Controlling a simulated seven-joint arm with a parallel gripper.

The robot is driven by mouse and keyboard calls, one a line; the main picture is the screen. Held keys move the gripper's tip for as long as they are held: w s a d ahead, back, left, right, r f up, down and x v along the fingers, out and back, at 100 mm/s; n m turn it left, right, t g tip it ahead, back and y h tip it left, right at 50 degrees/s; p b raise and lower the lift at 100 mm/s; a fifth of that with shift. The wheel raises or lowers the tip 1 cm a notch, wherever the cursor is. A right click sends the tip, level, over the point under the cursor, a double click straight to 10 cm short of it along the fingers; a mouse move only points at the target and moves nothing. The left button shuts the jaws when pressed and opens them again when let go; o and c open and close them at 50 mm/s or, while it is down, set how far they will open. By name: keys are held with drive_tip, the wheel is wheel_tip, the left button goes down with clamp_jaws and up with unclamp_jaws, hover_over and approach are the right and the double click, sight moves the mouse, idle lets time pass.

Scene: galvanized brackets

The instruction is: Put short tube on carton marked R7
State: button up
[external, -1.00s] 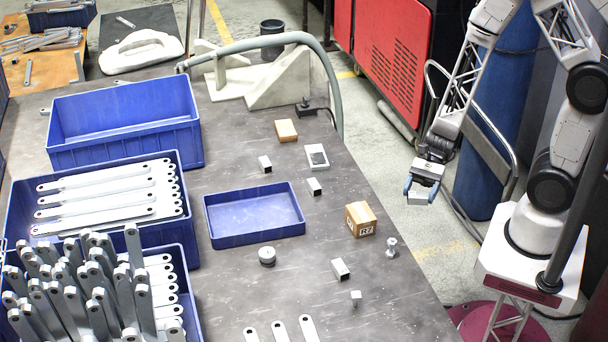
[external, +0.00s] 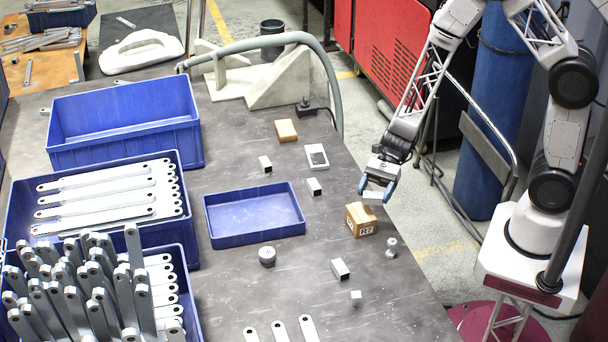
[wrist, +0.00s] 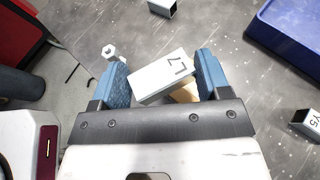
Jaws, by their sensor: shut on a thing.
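My gripper (external: 376,187) is shut on a short tube (external: 373,195), a pale grey piece held crosswise between its blue fingertips. In the wrist view the tube (wrist: 164,77) spans the gap between the fingers of my gripper (wrist: 163,80) and bears a mark that looks like L7. The tan carton marked R7 (external: 361,222) stands on the table, just below and left of the gripper in the external view. The tube appears above it and apart from it. In the wrist view the carton (wrist: 185,93) is mostly hidden behind the tube and gripper.
A bolt (external: 391,248) stands close right of the carton. Other short tubes (external: 340,269) (external: 314,187) (external: 265,164) lie around, and a shallow blue tray (external: 255,239) is to the left.

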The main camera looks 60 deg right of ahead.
sight(364, 192)
drive_tip(key=shift+w+a+f, duration=0.1)
drive_tip(key=shift+w+a, duration=0.2)
drive_tip(key=shift+w, duration=0.4)
drive_tip(key=shift+w+a+f, duration=0.1)
drive_tip(key=shift+w+a, duration=0.15)
drive_tip(key=shift+w, duration=0.45)
drive_tip(key=shift+f, duration=1.75)
drive_tip(key=shift+f, duration=0.15)
drive_tip(key=o, duration=0.9)
drive_tip(key=shift+r, duration=0.2)
drive_tip(key=shift+v, duration=6)
